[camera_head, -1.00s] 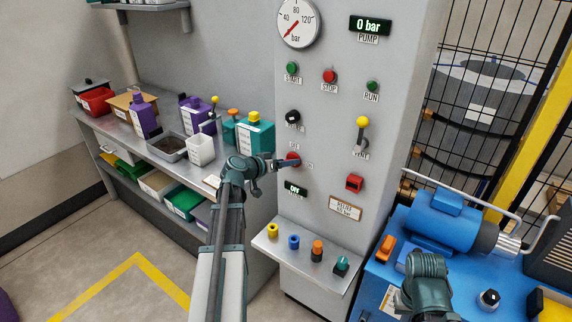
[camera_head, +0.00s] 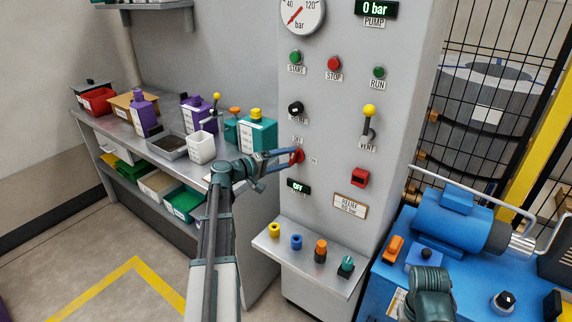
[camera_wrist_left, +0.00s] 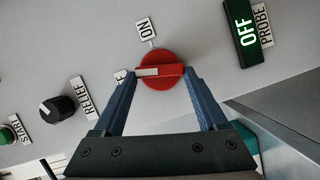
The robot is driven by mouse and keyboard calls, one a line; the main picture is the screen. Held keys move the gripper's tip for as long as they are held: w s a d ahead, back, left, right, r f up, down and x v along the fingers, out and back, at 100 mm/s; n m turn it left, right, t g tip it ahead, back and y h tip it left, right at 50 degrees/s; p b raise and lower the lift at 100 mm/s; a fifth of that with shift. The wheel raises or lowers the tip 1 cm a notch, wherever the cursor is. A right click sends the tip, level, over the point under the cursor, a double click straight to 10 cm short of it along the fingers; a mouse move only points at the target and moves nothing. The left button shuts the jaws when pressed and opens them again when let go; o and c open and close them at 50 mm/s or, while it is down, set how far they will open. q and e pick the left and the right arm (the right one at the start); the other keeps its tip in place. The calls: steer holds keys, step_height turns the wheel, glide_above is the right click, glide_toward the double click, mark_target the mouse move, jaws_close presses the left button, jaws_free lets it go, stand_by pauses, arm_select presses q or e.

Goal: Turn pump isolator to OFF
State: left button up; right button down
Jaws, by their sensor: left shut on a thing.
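The pump isolator is a red rotary knob (camera_head: 297,157) on the grey panel, also in the left wrist view (camera_wrist_left: 160,82). Its white mark points left in the wrist view, toward a label partly hidden by a finger. The ON label (camera_wrist_left: 146,29) lies above the knob there. My left gripper (camera_head: 291,157) has its two blue fingers around the red knob, one on either side, shut on it. A small display (camera_head: 298,186) below the knob reads OFF. Part of my right arm shows at lower right; its fingers do not show.
The black relief knob (camera_head: 295,108) is above the isolator. The yellow-tipped vent lever (camera_head: 368,122) and red switch (camera_head: 360,177) are to its right. A small shelf (camera_head: 310,265) with coloured parts juts out below. Bench bins stand at left.

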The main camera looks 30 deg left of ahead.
arm_select(q)
steer(key=shift+f+n+t+h+b, duration=0.3)
steer(key=shift+n+t+b, duration=0.1)
steer(key=shift+n+b, duration=0.75)
steer(key=shift+n, duration=0.35)
steer(key=o, duration=1.3)
steer(key=v, duration=1.4)
steer(key=shift+f, duration=0.2)
steer(key=shift+w, duration=0.1)
